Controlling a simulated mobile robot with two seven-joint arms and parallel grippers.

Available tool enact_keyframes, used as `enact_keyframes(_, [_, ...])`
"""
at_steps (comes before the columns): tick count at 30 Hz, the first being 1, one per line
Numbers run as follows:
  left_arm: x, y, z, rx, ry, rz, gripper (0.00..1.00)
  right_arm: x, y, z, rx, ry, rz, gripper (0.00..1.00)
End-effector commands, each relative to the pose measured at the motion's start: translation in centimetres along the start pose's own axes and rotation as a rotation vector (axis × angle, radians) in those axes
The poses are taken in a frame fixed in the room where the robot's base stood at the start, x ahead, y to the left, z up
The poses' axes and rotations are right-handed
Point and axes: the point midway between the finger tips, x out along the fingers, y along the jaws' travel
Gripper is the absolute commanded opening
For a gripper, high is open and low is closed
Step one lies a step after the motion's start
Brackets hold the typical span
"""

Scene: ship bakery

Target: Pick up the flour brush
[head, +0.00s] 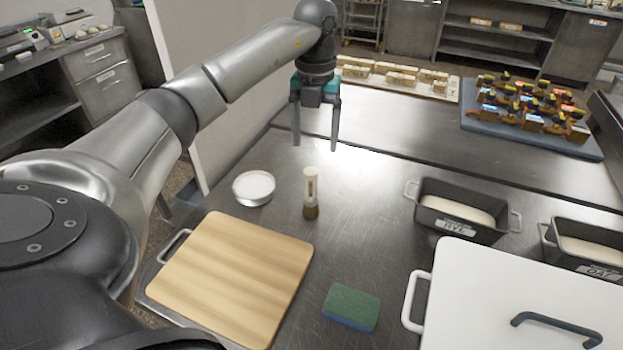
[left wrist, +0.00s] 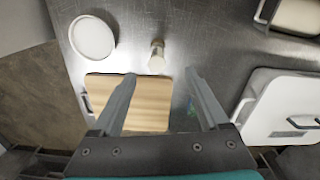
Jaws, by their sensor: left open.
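The flour brush (head: 311,190) stands upright on the steel table, with a pale handle on top and brown bristles at the bottom. It also shows in the left wrist view (left wrist: 157,56), ahead of the fingertips and between their lines. My left gripper (head: 315,142) is open and empty, above and beyond the brush in the head view, apart from it. Its two fingers also show in the left wrist view (left wrist: 161,74). My right gripper is in neither view.
A white bowl of flour (head: 254,187) stands left of the brush. A wooden board (head: 232,277) and a green-topped sponge (head: 351,307) lie nearer. A dark loaf tin (head: 459,233) and a large white lidded box (head: 480,290) are at the right. Bare steel surrounds the brush.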

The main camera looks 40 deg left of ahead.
Motion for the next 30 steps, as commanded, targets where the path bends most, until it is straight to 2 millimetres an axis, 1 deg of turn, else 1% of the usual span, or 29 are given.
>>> enact_keyframes(2, [0.6,0.0,0.0,0.001,0.002,0.000,0.78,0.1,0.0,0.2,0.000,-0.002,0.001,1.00])
enact_keyframes(5, [2.3,0.0,-0.1,0.001,0.005,0.002,0.78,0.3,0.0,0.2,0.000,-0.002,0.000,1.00])
enact_keyframes(9, [5.4,0.1,-0.2,0.001,0.006,0.002,0.78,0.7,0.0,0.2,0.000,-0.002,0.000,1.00])
enact_keyframes(13, [8.0,0.0,-0.1,0.002,0.005,0.001,0.78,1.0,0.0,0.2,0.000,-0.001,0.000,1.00])
enact_keyframes(16, [9.2,0.0,-0.1,0.001,0.003,0.000,0.78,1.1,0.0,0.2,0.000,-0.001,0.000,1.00])
enact_keyframes(23, [10.7,0.2,-0.1,0.000,0.002,0.000,0.78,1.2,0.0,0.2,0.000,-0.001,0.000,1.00])
enact_keyframes(28, [13.3,0.8,-0.4,0.000,0.004,0.001,0.78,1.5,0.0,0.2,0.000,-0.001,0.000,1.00])
enact_keyframes(30, [14.3,0.7,-0.3,0.000,0.003,-0.001,0.78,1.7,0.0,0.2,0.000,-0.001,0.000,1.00])
